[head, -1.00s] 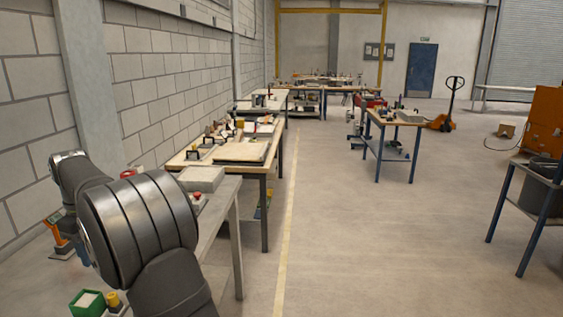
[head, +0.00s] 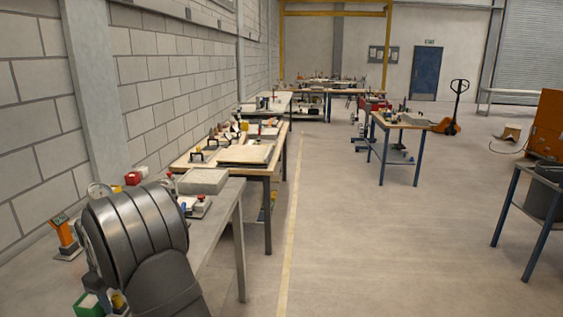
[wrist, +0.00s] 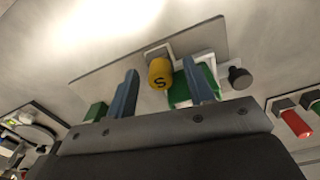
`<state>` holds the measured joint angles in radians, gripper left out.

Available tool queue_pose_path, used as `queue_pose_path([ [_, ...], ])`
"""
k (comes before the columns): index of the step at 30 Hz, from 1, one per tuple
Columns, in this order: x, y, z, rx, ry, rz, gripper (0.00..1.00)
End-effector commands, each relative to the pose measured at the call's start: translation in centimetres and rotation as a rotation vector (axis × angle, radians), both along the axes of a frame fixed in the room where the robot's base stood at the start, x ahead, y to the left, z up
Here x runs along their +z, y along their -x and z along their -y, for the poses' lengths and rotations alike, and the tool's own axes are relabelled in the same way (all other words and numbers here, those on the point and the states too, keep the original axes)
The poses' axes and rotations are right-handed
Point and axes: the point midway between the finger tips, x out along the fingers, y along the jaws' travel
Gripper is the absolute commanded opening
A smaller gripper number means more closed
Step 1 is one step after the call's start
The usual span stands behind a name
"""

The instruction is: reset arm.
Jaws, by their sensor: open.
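My gripper (wrist: 158,92) shows in the wrist view as two blue-grey fingers set apart, open, with nothing held between them. Beyond the fingers, a yellow cylinder marked S (wrist: 160,74) and a green box with a white inside (wrist: 180,92) sit by a pale flat plate (wrist: 105,83). The right finger partly covers the green box. In the head view my dark arm covers the near part of the bench, and my gripper is hidden there. A green box (head: 88,306) and a yellow piece (head: 118,300) peek out beside the arm.
A grey bench (head: 222,214) holds a shallow grey tray (head: 203,181), a red-topped button (head: 200,198), a red box (head: 132,178) and an orange device (head: 66,232). A dark knob (wrist: 240,77) and red cylinder (wrist: 297,124) lie right of my gripper.

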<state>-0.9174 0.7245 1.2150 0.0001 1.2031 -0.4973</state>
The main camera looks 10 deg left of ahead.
Motion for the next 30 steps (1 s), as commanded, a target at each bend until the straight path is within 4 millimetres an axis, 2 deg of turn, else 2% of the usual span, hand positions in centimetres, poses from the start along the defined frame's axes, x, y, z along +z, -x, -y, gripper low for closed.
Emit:
queue_pose_path([
  [10,0.3,0.0,0.0,0.0,-0.001,0.001,0.48],
  [14,1.4,-0.1,-0.1,0.0,-0.004,0.003,0.48],
  [17,2.9,-0.1,-0.1,0.0,-0.004,0.004,0.48],
  [30,11.6,-0.1,-0.1,0.0,-0.004,0.004,0.48],
])
